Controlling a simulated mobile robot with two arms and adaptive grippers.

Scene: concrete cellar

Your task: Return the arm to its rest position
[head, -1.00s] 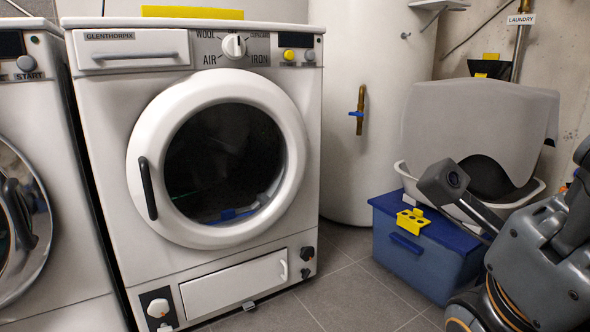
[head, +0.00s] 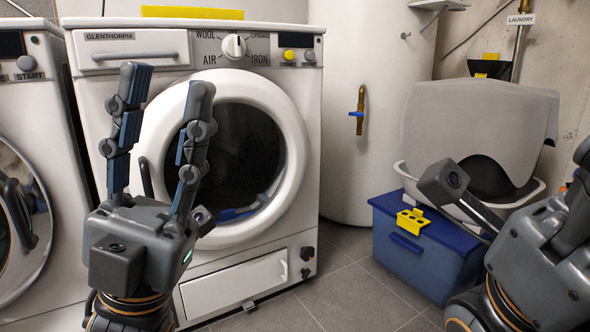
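My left gripper (head: 166,93) stands upright at the left of the head view, in front of the white dryer (head: 285,190). Its two fingers point up and are spread wide apart, with nothing between them. The door is shut. My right arm is at the right edge of the head view.
A second machine (head: 60,275) stands at the left. A blue box (head: 420,262) with a yellow piece (head: 412,221) on its lid sits on the floor at the right. The tiled floor (head: 345,295) between is clear.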

